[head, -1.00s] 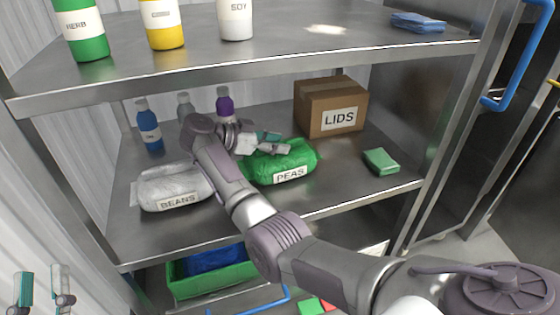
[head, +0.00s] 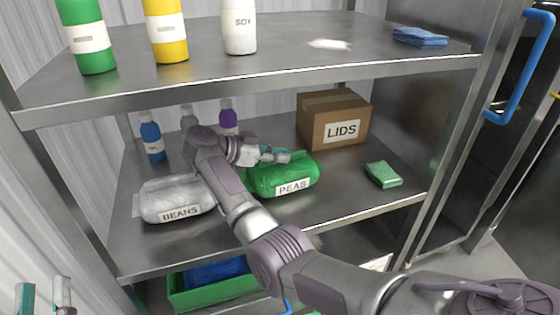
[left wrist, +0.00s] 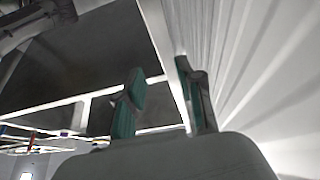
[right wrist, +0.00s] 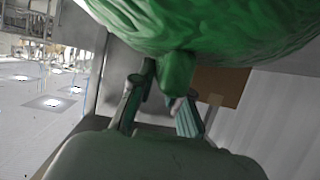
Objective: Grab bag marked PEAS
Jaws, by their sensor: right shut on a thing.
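The green bag labelled PEAS (head: 291,179) lies on the middle shelf, between the white BEANS bag and the LIDS box. My right gripper (head: 273,155) reaches in from above its left and back side and is shut on it. In the right wrist view, a lobe of the green bag (right wrist: 200,28) hangs between the right fingers (right wrist: 160,108). The bag appears to rest on the shelf still. My left gripper (head: 44,298) is low at the left edge, away from the shelf. In the left wrist view its fingers (left wrist: 162,103) are apart and empty.
The white BEANS bag (head: 176,199) lies left of my right forearm. Several bottles, one purple (head: 228,118), stand behind. The LIDS box (head: 334,118) is behind right, a green sponge (head: 383,174) front right. The upper shelf (head: 300,68) hangs overhead. A green bin (head: 225,290) sits below.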

